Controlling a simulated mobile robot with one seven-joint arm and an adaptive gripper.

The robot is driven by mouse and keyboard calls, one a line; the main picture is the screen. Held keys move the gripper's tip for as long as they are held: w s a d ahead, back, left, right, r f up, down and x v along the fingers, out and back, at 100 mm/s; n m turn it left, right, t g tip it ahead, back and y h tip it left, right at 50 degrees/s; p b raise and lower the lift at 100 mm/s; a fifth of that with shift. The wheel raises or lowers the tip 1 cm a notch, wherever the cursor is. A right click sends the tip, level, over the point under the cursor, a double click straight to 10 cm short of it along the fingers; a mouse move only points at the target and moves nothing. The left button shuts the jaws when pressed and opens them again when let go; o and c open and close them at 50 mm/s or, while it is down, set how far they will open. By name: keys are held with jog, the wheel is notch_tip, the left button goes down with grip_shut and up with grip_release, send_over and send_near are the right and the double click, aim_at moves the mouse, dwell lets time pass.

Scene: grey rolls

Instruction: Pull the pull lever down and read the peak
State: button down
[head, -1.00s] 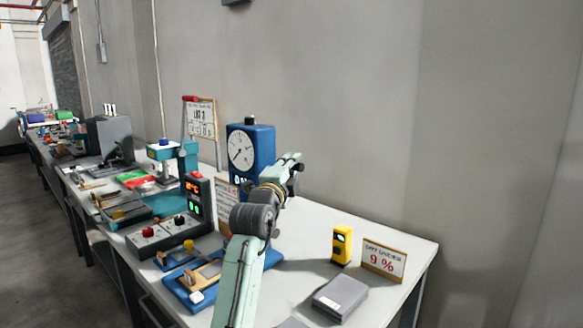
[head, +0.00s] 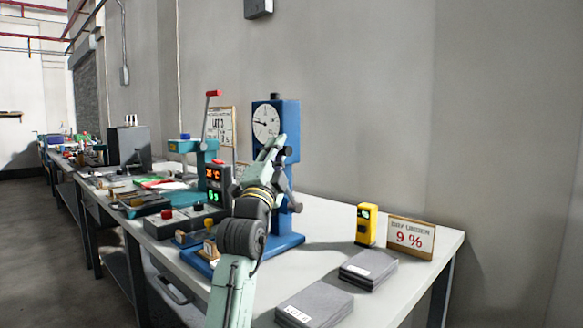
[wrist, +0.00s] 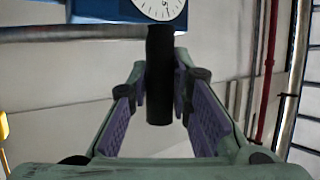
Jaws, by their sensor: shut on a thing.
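The blue tester (head: 291,112) with a round white dial (head: 265,122) stands on the bench in the head view. Its dial needle points left; the figures are too small to read. My gripper (wrist: 160,75) is shut on the black grip of the pull lever (wrist: 160,98), which sits between the purple finger pads in the wrist view. The lower edge of the dial also shows at the top of the wrist view (wrist: 160,8). In the head view my gripper (head: 273,150) is in front of the tester and largely hides the lever.
A yellow meter (head: 366,226) and a "9 %" sign (head: 410,237) stand at right. Grey flat stacks (head: 368,268) lie near the front edge. A control box (head: 182,221), a two-colour readout (head: 215,186) and a red-handled press (head: 205,150) stand at left.

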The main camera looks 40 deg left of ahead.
jog(key=s+f+n+y+b, duration=0.1)
jog(key=s+f+b, duration=0.5)
jog(key=f+b, duration=0.1)
jog(key=shift+s+a+f+t+b, duration=0.25)
jog(key=shift+s+t+b, duration=0.1)
jog(key=shift+b, duration=0.45)
jog(key=c, duration=1.7)
grip_release()
jog(key=shift+o, duration=1.3)
jog(key=shift+r, duration=0.1)
